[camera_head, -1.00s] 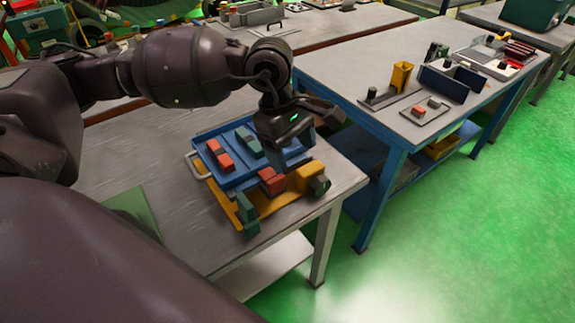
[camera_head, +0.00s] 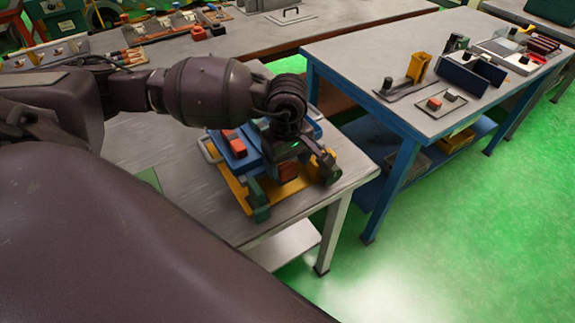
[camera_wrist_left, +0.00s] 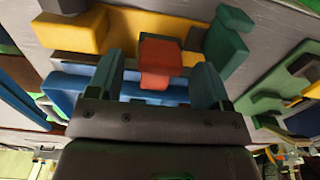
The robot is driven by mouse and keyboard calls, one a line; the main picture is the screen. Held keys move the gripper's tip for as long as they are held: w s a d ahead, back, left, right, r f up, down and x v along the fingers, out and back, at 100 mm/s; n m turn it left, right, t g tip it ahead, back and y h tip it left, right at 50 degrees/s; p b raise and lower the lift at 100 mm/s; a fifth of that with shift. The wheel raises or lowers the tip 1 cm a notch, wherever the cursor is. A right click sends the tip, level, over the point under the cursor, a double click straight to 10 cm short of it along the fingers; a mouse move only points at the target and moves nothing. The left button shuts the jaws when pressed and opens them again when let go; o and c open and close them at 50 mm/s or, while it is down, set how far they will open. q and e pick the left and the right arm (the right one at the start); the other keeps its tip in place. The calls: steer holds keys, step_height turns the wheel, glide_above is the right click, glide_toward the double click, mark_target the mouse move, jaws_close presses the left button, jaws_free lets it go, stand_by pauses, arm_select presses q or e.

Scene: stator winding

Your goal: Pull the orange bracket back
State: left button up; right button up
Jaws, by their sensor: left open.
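The orange bracket (camera_head: 236,190) lies on the grey table along the front of the blue tray (camera_head: 218,148). In the left wrist view the bracket (camera_wrist_left: 140,22) runs across the top, with a red block (camera_wrist_left: 160,58) at its middle and a green block (camera_wrist_left: 228,40) at one end. The red block (camera_head: 287,172) is partly hidden in the head view. My left gripper (camera_head: 303,176) is over the bracket, pointing down. Its fingers (camera_wrist_left: 158,78) are open, one on each side of the red block; I cannot tell whether they touch it. My right gripper is not in view.
The grey table's near right edge (camera_head: 355,178) is close to the bracket. A blue-legged table (camera_head: 375,135) with a yellow holder (camera_head: 418,67) and small parts stands to the right. Green floor (camera_head: 450,230) is clear in front.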

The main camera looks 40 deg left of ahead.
arm_select(q)
steer(key=shift+f, duration=0.9)
steer(key=c, duration=1.3)
steer(key=d, duration=0.1)
steer(key=s+d, duration=0.1)
steer(key=d, duration=0.1)
steer(key=shift+s+d+b, duration=0.25)
steer(key=shift+d+b, duration=0.05)
steer(key=shift+b, duration=0.1)
steer(key=o, duration=1.3)
steer(key=shift+r, duration=0.1)
